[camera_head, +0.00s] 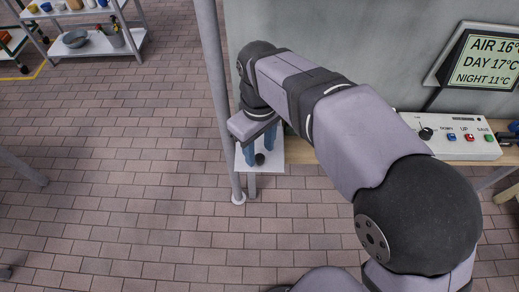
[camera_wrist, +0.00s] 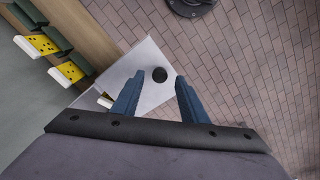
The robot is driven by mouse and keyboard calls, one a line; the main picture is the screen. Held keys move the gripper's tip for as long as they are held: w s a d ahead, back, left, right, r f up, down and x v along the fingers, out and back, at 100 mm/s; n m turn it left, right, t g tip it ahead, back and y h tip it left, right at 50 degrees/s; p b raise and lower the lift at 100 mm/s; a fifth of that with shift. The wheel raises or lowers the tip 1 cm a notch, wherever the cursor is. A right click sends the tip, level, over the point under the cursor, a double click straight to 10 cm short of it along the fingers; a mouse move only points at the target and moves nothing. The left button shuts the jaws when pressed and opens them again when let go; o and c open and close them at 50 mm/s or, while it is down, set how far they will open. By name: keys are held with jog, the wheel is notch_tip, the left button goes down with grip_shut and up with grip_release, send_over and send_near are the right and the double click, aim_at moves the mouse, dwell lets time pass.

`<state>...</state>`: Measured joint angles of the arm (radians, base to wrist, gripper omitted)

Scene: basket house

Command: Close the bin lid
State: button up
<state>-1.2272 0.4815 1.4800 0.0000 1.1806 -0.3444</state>
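A white panel (camera_head: 276,164) with a round black knob (camera_head: 260,158) lies below my gripper, by the grey post. It looks like the bin lid, but I cannot tell how far it is open. In the wrist view the panel (camera_wrist: 148,54) appears as a tilted square, with its black knob (camera_wrist: 159,74) between and beyond the blue fingertips. My gripper (camera_head: 259,150) is open and empty, fingers pointing down; its fingers also show in the wrist view (camera_wrist: 160,84). I cannot tell its height above the knob. The bin's body is mostly hidden.
A grey post (camera_head: 214,80) stands just left of the panel. A wooden bench (camera_head: 450,155) with a white control box (camera_head: 455,137) lies right, below a wall display (camera_head: 486,60). A shelf (camera_head: 100,45) stands far left. The brick floor (camera_head: 120,200) between is clear.

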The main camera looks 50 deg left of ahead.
jog(key=shift+f+p, duration=0.3)
jog(key=shift+f, duration=0.9)
jog(key=shift+c, duration=0.4)
grip_shut()
jog(key=shift+w+a+r, duration=0.1)
jog(key=shift+w+a, duration=0.1)
jog(key=w+a+p, duration=0.7)
jog(key=shift+a+r, duration=0.15)
jog(key=shift+w+a+p, duration=0.55)
jog(key=shift+w+p, duration=0.1)
